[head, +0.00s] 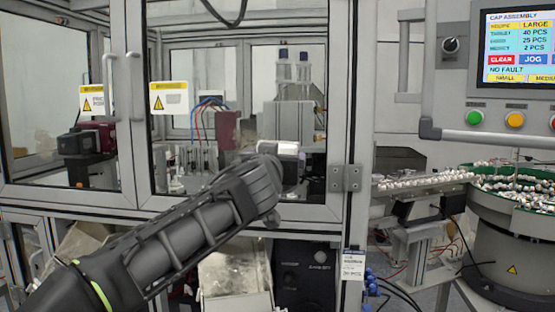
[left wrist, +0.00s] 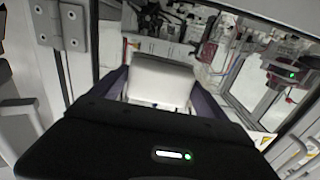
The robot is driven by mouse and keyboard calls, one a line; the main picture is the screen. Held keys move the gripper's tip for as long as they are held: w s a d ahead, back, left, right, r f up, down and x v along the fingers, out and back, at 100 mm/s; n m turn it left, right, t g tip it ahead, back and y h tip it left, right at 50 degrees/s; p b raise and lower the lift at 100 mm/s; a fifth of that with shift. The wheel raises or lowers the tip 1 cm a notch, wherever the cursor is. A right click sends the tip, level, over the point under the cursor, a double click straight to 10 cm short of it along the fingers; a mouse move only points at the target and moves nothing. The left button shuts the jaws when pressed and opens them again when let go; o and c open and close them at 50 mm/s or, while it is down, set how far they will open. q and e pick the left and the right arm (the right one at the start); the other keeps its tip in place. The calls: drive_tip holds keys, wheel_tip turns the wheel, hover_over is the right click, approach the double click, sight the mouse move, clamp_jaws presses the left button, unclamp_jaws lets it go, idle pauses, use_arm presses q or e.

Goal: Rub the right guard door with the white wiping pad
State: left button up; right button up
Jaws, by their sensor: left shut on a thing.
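The right guard door (head: 343,120) is a clear panel in a grey metal frame, and it is closed in the head view. My left arm reaches up to its lower right part. My left gripper (left wrist: 160,90) is shut on the white wiping pad (left wrist: 160,78), a white block between the two fingers. In the head view the pad (head: 287,147) shows as a small white patch in front of the door's pane, partly hidden by the gripper. I cannot tell whether the pad touches the pane. My right gripper is not in view.
A hinge (head: 344,178) sits at the door's right edge and also shows in the left wrist view (left wrist: 62,25). Door handles (head: 134,85) stand out at the left. A control panel (head: 490,75) and a green-rimmed bowl of caps (head: 480,190) are at the right.

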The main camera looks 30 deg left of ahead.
use_arm(q)
drive_tip(key=shift+s+a, duration=0.25)
drive_tip(key=shift+a, duration=0.5)
drive_tip(key=shift+s+a, duration=0.25)
drive_tip(key=shift+a, duration=0.6)
drive_tip(key=shift+s+a, duration=0.3)
drive_tip(key=shift+a, duration=0.55)
drive_tip(key=shift+s+a, duration=0.3)
drive_tip(key=shift+a, duration=0.5)
drive_tip(key=shift+a, duration=0.1)
drive_tip(key=shift+s+a+p, duration=0.2)
drive_tip(key=shift+s+a, duration=0.1)
drive_tip(key=shift+a, duration=0.45)
drive_tip(key=shift+s+a+p, duration=0.15)
drive_tip(key=shift+s+a, duration=0.15)
drive_tip(key=shift+a, duration=0.45)
